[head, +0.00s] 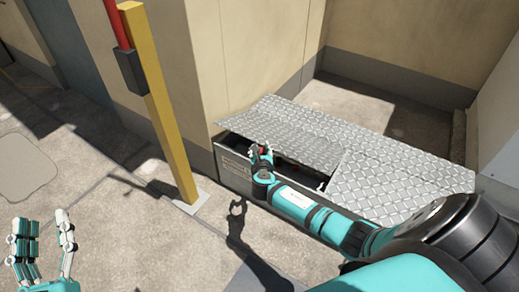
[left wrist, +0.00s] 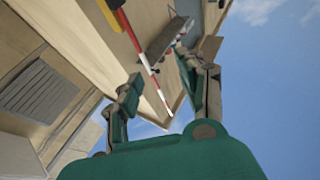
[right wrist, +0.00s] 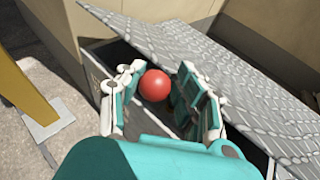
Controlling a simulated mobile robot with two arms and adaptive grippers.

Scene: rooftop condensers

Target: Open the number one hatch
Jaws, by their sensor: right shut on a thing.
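A grey diamond-plate hatch lid (head: 295,132) is tilted up at its front edge over a low metal box, with a dark gap beneath it. It also shows in the right wrist view (right wrist: 215,65). My right gripper (head: 261,155) is at the lid's raised front edge, shut on a red ball knob (right wrist: 154,85) that sits between its fingers. What the knob joins to is hidden. A label plate (head: 236,163) on the box front is too small to read. My left gripper (head: 44,238) is open and empty at the lower left, far from the hatch.
A second diamond-plate cover (head: 400,185) lies flat to the right of the raised lid. A yellow post (head: 160,100) with a red bar stands left of the box. A beige wall (head: 250,55) rises behind. Concrete floor (head: 110,235) is open at left.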

